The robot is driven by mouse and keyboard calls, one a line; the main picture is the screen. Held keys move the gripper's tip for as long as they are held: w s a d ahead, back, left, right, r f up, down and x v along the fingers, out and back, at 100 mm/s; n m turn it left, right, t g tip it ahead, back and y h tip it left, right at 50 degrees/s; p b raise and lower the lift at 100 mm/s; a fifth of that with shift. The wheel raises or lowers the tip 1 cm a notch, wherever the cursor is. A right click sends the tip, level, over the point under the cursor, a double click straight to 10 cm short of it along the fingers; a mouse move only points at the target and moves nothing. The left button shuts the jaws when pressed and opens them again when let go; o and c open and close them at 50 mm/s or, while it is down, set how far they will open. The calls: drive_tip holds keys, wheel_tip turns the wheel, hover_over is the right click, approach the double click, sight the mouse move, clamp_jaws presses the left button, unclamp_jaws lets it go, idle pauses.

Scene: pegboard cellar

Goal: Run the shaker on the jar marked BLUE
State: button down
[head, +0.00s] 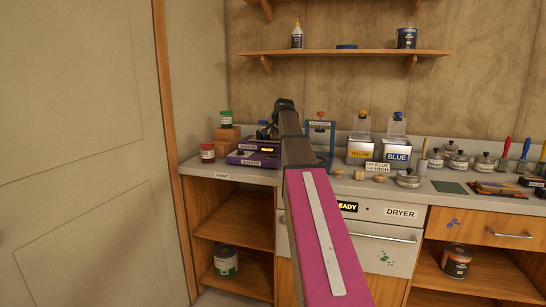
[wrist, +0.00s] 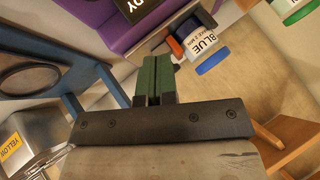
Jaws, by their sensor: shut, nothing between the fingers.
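The jar marked BLUE (wrist: 200,40) shows in the wrist view with a blue lid (wrist: 213,62), beside a dark and orange-red part at the purple shaker. Whether that part clamps it is not clear. The purple shaker (head: 245,160) stands on the counter in the head view, partly behind my arm. In the wrist view its purple body (wrist: 95,25) carries a dark display ending in "DY". My gripper (wrist: 158,62) is shut and empty, its green fingers over the counter near the shaker and apart from the jar. In the head view my arm hides the fingers.
A red jar (head: 207,152) and a green-lidded jar (head: 225,118) stand left of the shaker. A blue frame (head: 320,138) stands to its right, then YELLOW (head: 360,152) and BLUE (head: 397,156) metal cans. A shelf (head: 350,52) hangs above.

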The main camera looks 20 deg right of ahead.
sight(274, 155)
drive_tip(key=shift+f, duration=3.9)
drive_tip(key=shift+f, duration=0.15)
drive_tip(key=shift+f, duration=0.3)
